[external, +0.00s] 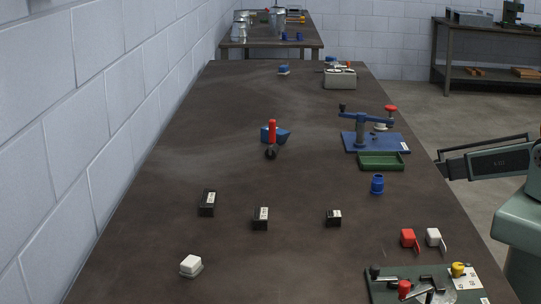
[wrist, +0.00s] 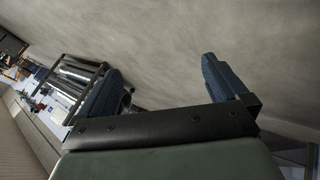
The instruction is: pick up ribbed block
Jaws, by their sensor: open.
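Ribs do not show clearly on any block at this size, so I cannot tell which one is the ribbed block. Three small black blocks with pale labels lie on the table: a left one (external: 207,203), a middle one (external: 260,218) and a right one (external: 333,217). A white block (external: 191,266) sits at the front left.
The brown table (external: 150,215) has a wall along its left. A blue lever press (external: 372,140), a green tray (external: 381,161) and a blue cup (external: 377,184) stand on the right. A red-handled tool (external: 272,135) is mid-table. A fixture plate (external: 425,285) is front right.

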